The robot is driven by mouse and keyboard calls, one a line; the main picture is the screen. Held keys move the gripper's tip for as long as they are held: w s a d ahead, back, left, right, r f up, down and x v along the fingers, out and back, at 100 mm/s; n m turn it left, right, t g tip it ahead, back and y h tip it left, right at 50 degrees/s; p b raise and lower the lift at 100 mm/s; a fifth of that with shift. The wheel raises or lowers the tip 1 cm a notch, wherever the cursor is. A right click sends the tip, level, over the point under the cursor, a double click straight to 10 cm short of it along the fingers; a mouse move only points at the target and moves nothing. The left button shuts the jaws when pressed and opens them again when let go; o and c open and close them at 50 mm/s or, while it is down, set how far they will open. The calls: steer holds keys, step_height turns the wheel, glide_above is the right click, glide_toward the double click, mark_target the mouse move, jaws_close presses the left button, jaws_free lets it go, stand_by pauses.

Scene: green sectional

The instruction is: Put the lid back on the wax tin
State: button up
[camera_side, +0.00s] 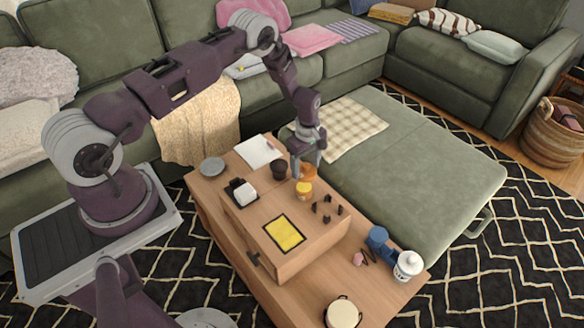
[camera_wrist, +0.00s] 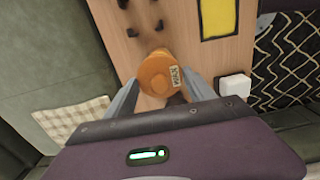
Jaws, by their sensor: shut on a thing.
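My gripper (camera_side: 306,173) points down over the wooden box and is shut on the orange lid (camera_side: 309,170). In the wrist view the round orange lid (camera_wrist: 158,72), with a pale printed label, sits between the two fingers of my gripper (camera_wrist: 165,84). The wax tin (camera_side: 304,188), a small yellow-orange tin, stands on the box just below and in front of the lid in the side view. The two look very close there; I cannot tell whether they touch. In the wrist view the tin is not clearly distinguishable from the lid.
Several small black pieces (camera_side: 327,211) stand right of the tin. A black-framed yellow pad (camera_side: 285,234) lies on the wooden box (camera_side: 262,222). A dark cup (camera_side: 279,169) is left of my gripper.

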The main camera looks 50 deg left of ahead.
steer(key=shift+f, duration=2.75)
steer(key=shift+f, duration=0.15)
steer(key=o, duration=1.7)
steer(key=shift+r, duration=3.5)
steer(key=shift+c, duration=0.3)
